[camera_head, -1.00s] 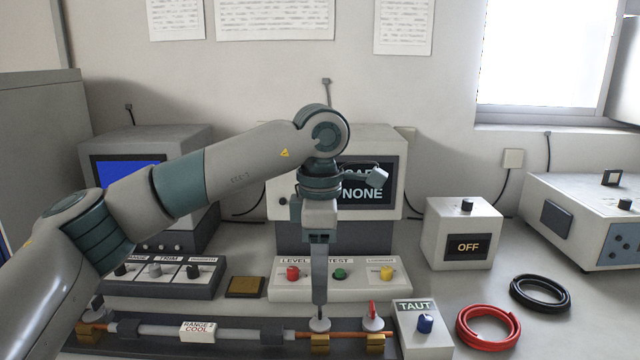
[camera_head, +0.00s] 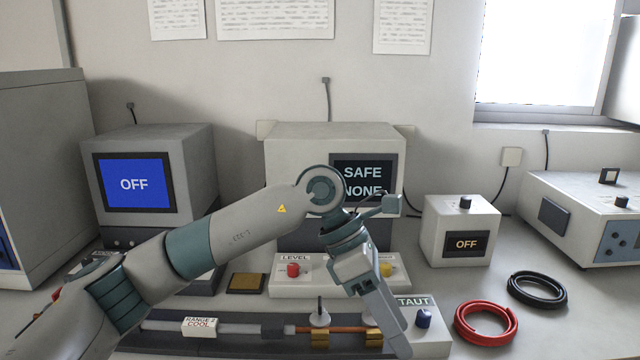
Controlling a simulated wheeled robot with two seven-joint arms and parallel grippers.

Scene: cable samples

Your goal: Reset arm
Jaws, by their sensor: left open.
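My left gripper (camera_head: 397,345) hangs tilted down and to the right, in front of the cable fixture and the TAUT box (camera_head: 432,343). It holds nothing that I can see; its jaws are open, though their gap is hard to make out. The cable sample (camera_head: 342,329) is a copper-orange rod lying along the dark fixture (camera_head: 165,349). The gripper hides the fixture's right end in part. My right gripper is not in view.
A blue monitor (camera_head: 134,184) reads OFF; another display (camera_head: 362,172) reads SAFE NONE. A LEVEL panel (camera_head: 284,287) sits behind the gripper. A white box (camera_head: 458,215) reads OFF. Red (camera_head: 487,338) and black (camera_head: 537,303) cable coils lie on the right. Free bench lies around them.

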